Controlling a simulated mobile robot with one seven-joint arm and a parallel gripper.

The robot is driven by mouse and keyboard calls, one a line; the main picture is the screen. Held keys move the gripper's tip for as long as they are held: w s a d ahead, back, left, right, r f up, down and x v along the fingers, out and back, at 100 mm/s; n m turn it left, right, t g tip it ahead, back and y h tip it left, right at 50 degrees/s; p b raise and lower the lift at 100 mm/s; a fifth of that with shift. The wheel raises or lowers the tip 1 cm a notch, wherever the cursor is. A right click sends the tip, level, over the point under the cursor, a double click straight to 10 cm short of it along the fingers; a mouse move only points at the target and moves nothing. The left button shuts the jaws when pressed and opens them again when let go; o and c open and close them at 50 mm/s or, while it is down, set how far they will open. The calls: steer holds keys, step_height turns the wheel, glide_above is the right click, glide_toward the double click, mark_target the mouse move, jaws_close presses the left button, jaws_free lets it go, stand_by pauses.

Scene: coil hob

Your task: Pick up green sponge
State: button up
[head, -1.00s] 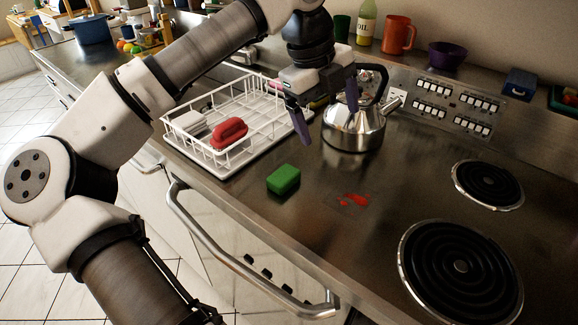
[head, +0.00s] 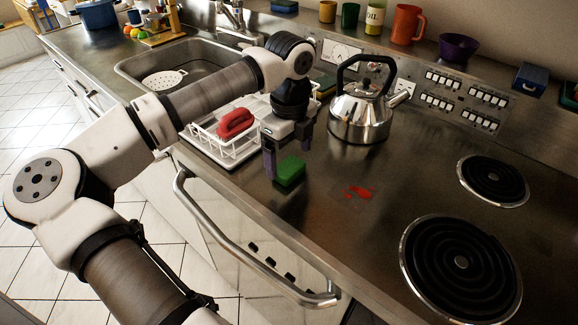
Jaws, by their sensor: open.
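The green sponge (head: 290,171) lies on the steel counter, near its front edge. My gripper (head: 288,162) is low over the counter at the sponge. One finger is in front of and left of the sponge, down near the counter. The other finger is behind it to the upper right. The jaws are open, with the sponge between or just beyond them. I cannot tell whether a finger touches it. The sponge's upper left part is partly hidden by the gripper.
A white dish rack (head: 213,150) with a red item (head: 235,123) stands left of my gripper. A steel kettle (head: 360,118) stands behind to the right. A red spill (head: 358,191) lies right of the sponge. Coil burners (head: 461,263) are further right.

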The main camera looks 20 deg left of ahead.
mark_target(289, 165)
steer(key=shift+f+p, duration=0.35)
steer(key=shift+f, duration=1.35)
steer(key=c, duration=1.1)
step_height(289, 165, up, 10)
steer(key=shift+r+b, duration=0.1)
steer(key=shift+b, duration=1)
steer(key=o, duration=0.4)
steer(key=shift+c, duration=1.3)
